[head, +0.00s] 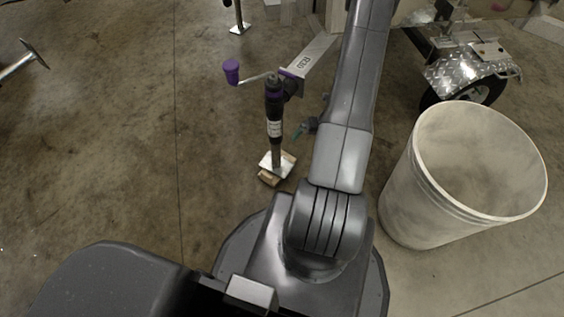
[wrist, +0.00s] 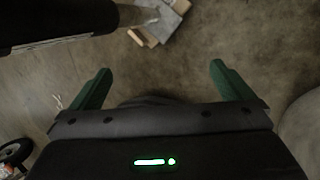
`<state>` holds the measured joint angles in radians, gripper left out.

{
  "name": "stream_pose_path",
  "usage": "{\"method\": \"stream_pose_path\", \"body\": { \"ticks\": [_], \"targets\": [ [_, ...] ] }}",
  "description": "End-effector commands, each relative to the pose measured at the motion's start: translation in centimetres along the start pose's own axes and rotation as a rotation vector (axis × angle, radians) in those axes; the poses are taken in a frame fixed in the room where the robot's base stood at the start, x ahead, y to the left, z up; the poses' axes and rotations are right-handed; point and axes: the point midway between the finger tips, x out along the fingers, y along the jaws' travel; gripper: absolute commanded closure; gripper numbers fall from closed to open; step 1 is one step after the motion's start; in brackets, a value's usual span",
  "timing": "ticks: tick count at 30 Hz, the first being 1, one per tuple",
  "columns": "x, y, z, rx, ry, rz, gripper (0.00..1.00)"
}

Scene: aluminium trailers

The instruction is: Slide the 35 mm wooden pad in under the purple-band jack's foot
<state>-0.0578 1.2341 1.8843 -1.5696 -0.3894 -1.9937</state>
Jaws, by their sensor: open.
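The purple-band jack (head: 274,115) stands upright on the trailer tongue, with a purple crank grip (head: 232,71) at its upper left. Its pale square foot (head: 277,164) is low over the floor. Wood (head: 268,179) shows at the near edge of the foot and at its right; I cannot tell whether it touches the foot. In the wrist view the jack's dark tube crosses the top left, and wood (wrist: 136,38) shows beside the grey foot (wrist: 164,21). My gripper (wrist: 158,80) is open and empty, its green fingers apart. In the head view it is mostly hidden behind my arm, right of the jack.
A large white bucket (head: 405,190) stands on the right. A trailer wheel under a tread-plate fender (head: 470,68) is at the upper right. Another jack foot (head: 239,28) stands at the back, and a metal stand (head: 20,62) at far left. The floor left of the jack is clear.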

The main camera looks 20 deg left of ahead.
Motion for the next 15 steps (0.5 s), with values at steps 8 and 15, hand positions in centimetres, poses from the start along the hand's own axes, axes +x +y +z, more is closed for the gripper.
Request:
{"method": "stream_pose_path", "body": {
  "ticks": [8, 15],
  "targets": [
    [2.4, 0.2, -0.2, -0.035, 0.006, 0.016, 0.0],
    [6.0, 0.1, -0.3, -0.032, 0.006, 0.015, 0.0]
  ]
}}
